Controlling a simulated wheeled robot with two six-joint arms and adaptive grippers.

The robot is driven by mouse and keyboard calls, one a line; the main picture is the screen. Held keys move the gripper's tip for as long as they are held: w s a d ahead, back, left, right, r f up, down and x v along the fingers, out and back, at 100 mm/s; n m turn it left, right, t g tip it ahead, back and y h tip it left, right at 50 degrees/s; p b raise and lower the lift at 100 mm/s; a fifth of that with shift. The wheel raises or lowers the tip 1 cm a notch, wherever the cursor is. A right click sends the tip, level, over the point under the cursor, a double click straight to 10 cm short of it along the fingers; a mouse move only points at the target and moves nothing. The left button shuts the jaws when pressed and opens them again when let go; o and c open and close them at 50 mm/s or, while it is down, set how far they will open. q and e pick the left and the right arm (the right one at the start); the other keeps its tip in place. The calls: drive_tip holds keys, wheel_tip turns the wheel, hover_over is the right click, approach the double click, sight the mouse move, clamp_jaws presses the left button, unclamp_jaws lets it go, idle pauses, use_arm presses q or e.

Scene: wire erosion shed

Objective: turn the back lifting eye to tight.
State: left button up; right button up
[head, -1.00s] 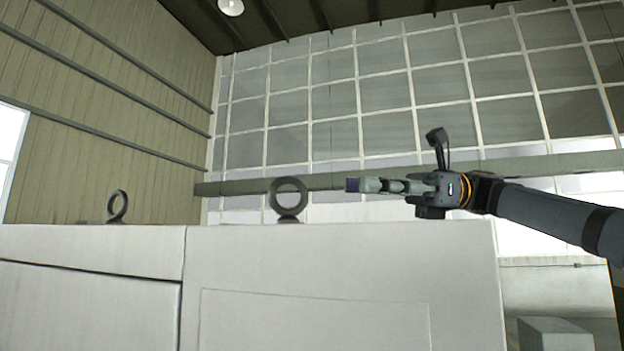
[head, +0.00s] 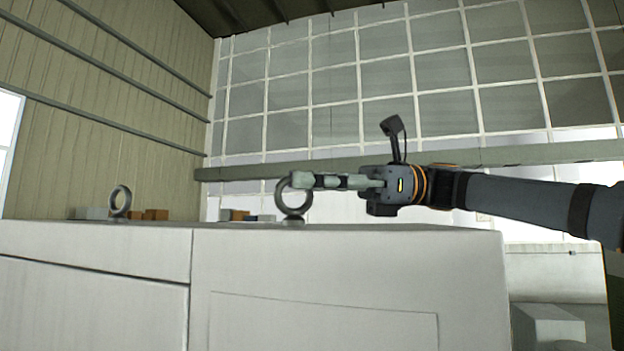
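Two dark grey lifting eyes stand upright on top of a large white cabinet (head: 330,265). One lifting eye (head: 120,201) is at the left. The other lifting eye (head: 293,218) is near the middle, its ring facing me. Which one is the back eye is not clear from this view. My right gripper (head: 302,181) reaches in from the right, its fingers level and pointing left. The fingertips overlap the upper part of the middle eye's ring. Whether they touch it, and the gap between the fingers, cannot be made out edge-on. My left gripper is out of view.
Small brown and grey boxes (head: 155,214) show behind the left eye, and more boxes (head: 233,214) behind the middle one. A grey block (head: 547,325) stands low at the right. The cabinet top between the eyes looks clear.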

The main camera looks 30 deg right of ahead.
drive_tip(key=shift+m+t+b, duration=0.3)
drive_tip(key=shift+t+b, duration=0.05)
drive_tip(key=shift+t, duration=0.15)
clamp_jaws()
drive_tip(key=shift+s+f+m+t+h+b, duration=0.1)
drive_tip(key=shift+s+m+t+h+b, duration=0.15)
drive_tip(key=shift+m+t+h+b, duration=0.5)
drive_tip(key=shift+s+a+m+t+h+b, duration=0.15)
drive_tip(key=shift+m+t, duration=0.2)
drive_tip(key=shift+t, duration=0.3)
drive_tip(key=shift+s+m+t+h+b, duration=0.15)
drive_tip(key=shift+m+t, duration=0.15)
drive_tip(key=shift+t, duration=0.3)
drive_tip(key=m+t+h, duration=0.2)
drive_tip(key=shift+a+r+t+p, duration=0.15)
drive_tip(key=shift+r+t+p, duration=0.1)
drive_tip(key=shift+t+p, duration=0.15)
drive_tip(key=shift+s+a+m+t+h+p, duration=0.1)
drive_tip(key=shift+s+m+t+h+p, duration=0.05)
drive_tip(key=shift+m+t+h+p, duration=0.85)
drive_tip(key=shift+f+h, duration=0.1)
drive_tip(key=shift+h, duration=0.15)
drive_tip(key=o, duration=0.6)
unclamp_jaws()
drive_tip(key=shift+o, duration=0.2)
